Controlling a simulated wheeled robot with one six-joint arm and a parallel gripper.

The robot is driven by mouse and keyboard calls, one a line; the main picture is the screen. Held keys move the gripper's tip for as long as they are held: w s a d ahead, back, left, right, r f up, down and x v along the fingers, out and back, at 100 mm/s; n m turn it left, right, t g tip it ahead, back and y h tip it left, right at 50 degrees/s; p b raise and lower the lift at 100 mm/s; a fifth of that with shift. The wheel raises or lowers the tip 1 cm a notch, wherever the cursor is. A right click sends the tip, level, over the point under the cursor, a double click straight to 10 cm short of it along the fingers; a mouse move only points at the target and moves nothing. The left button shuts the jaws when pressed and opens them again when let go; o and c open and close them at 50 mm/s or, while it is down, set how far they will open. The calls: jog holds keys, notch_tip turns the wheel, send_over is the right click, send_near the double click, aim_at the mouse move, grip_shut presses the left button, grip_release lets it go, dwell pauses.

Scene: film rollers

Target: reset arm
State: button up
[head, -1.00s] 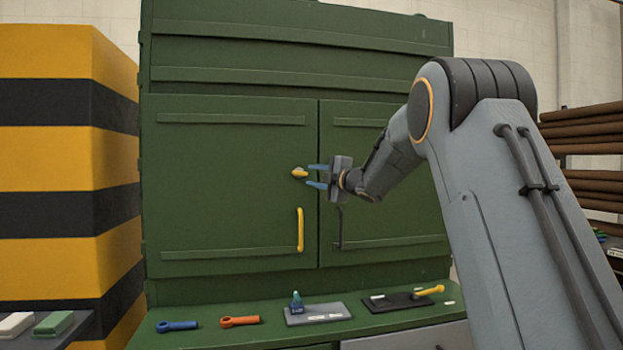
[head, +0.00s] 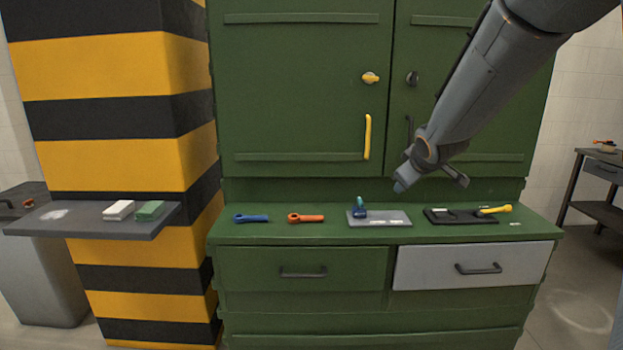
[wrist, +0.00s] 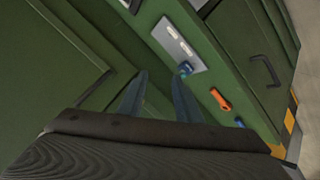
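My gripper (head: 402,184) hangs from my arm in front of the green cabinet, over the ledge at the upper right of the head view. It points down and to the left, above the grey plate. In the wrist view its two blue-grey fingers (wrist: 158,96) stand apart with nothing between them. The fingertips are partly hidden from the head camera by my own wrist.
The ledge holds a blue wrench (head: 251,218), an orange wrench (head: 306,218), a grey plate (head: 393,218) with a blue-green piece (head: 360,208), and a black tray (head: 441,217) with a yellow tool (head: 494,210). Cabinet doors (head: 300,110) and drawers (head: 300,258) are shut.

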jog(key=s+a+f+m+g, duration=0.2)
jog(key=s+f, duration=0.3)
jog(key=s, duration=0.7)
jog(key=s+a+f+m+g, duration=0.2)
jog(key=s+f, duration=0.4)
jog(key=s, duration=0.6)
jog(key=s+a+f+m+g, duration=0.2)
jog(key=s+f+g, duration=0.3)
jog(key=s, duration=0.8)
jog(key=shift+f+m+g+y, duration=0.3)
jog(key=shift+m+g+y, duration=0.15)
jog(key=shift+m, duration=0.25)
jog(key=shift+a, duration=0.1)
